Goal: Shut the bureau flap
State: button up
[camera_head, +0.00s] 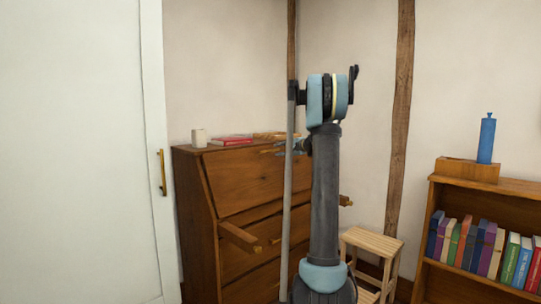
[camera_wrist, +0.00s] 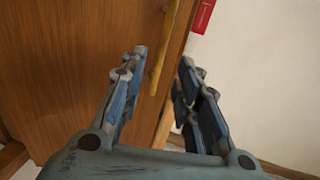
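The wooden bureau (camera_head: 186,190) stands in the corner beside the white door. Its flap (camera_head: 240,182) is raised and lies in the sloped front; I cannot tell whether it is fully flush. A brass handle (camera_head: 268,152) sits near the flap's top edge. My gripper (camera_head: 303,146) is by that top edge, partly hidden by my arm. In the wrist view my gripper (camera_wrist: 163,58) is open, with the handle (camera_wrist: 157,68) showing between its fingers and the wooden flap (camera_wrist: 80,60) behind; contact is unclear. Nothing is held.
Two support arms jut from the bureau, one at left (camera_head: 238,236) and one at right (camera_head: 344,200). A white cup (camera_head: 199,138) and red book (camera_head: 231,141) rest on top. A step stool (camera_head: 372,243) and bookcase (camera_head: 488,280) stand to the right.

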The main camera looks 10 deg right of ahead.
jog(key=x, duration=0.8)
jog(key=shift+w+a, duration=0.1)
jog(key=shift+w, duration=0.05)
grip_shut()
